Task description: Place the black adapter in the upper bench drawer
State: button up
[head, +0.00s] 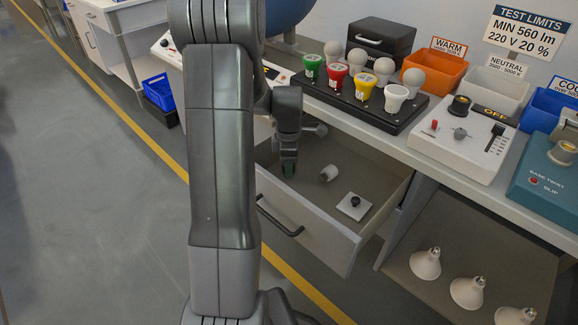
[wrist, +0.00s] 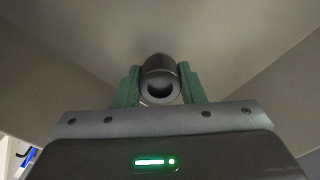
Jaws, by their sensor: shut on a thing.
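My gripper (wrist: 160,88) is shut on the black adapter (wrist: 158,66), a dark hollow cylinder held between two green fingertips in the wrist view. In the head view my gripper (head: 288,168) points down inside the open upper bench drawer (head: 312,218), at its left part. The adapter is hidden or too small to make out in the head view. In the wrist view the pale drawer floor and walls surround the adapter. I cannot tell whether the adapter touches the floor.
The drawer also holds a white cylinder (head: 328,173) and a white plate with a black knob (head: 353,206). The bench top above carries a black rack (head: 350,98) of coloured bulb holders and a white control box (head: 462,138). Reflector bulbs (head: 468,291) stand on the shelf below.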

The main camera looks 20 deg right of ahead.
jog(key=shift+f, duration=0.15)
jog(key=o, duration=1)
jog(key=shift+c, duration=0.2)
notch_tip(320, 180, up, 12)
jog(key=p, duration=0.2)
jog(key=shift+r+p, duration=0.25)
jog(key=shift+p, duration=0.15)
